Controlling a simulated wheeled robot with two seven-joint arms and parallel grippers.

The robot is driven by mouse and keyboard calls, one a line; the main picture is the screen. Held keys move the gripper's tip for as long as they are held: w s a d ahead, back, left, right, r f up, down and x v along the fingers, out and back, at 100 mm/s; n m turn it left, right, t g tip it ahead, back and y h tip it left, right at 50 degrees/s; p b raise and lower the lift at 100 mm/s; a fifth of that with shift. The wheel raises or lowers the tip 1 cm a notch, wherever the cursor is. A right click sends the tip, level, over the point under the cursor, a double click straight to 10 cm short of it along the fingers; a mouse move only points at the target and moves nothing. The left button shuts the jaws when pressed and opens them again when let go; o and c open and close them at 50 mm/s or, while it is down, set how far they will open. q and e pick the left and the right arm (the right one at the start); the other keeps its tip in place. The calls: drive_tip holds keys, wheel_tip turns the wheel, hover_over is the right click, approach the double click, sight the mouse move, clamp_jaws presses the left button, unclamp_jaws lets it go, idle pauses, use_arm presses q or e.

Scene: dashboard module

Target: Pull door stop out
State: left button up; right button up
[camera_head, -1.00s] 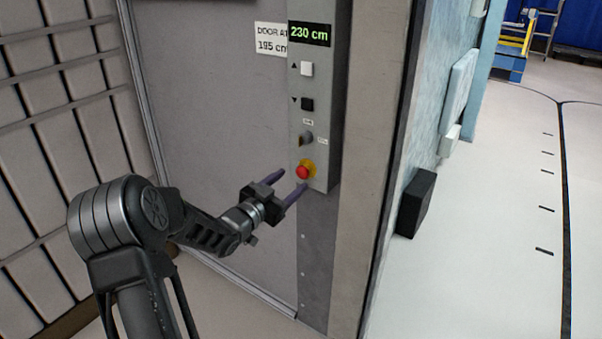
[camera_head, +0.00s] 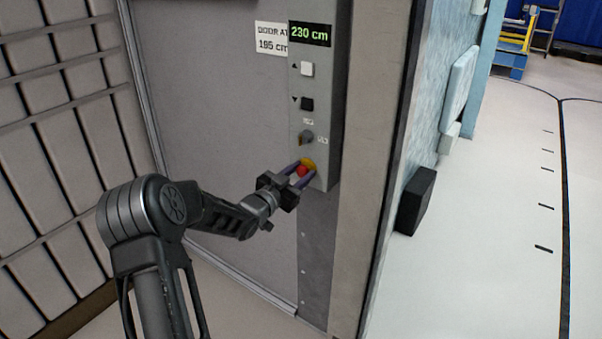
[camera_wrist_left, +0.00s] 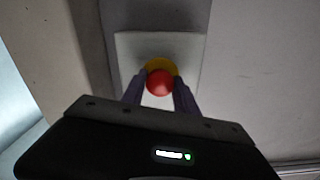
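The door stop is a red round button (camera_head: 302,170) with a yellow collar, low on the grey control box (camera_head: 336,120). In the left wrist view the red button (camera_wrist_left: 159,82) sits in front of its yellow ring on a pale panel (camera_wrist_left: 130,48). My left gripper (camera_head: 301,174) is at the button, with one purple finger on each side of it. The fingers (camera_wrist_left: 160,92) come very close to the button's sides in the left wrist view. Whether they touch or grip it cannot be told. My right gripper is not in view.
Above the button are a dark knob (camera_head: 306,138), a black button (camera_head: 307,104), a white button (camera_head: 307,69) and a display reading 230 cm (camera_head: 310,34). A padded wall (camera_head: 50,150) stands at left. A black block (camera_head: 416,202) is at right, beside open floor (camera_head: 500,200).

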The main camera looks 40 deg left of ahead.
use_arm(q)
clamp_jaws()
idle(0.9)
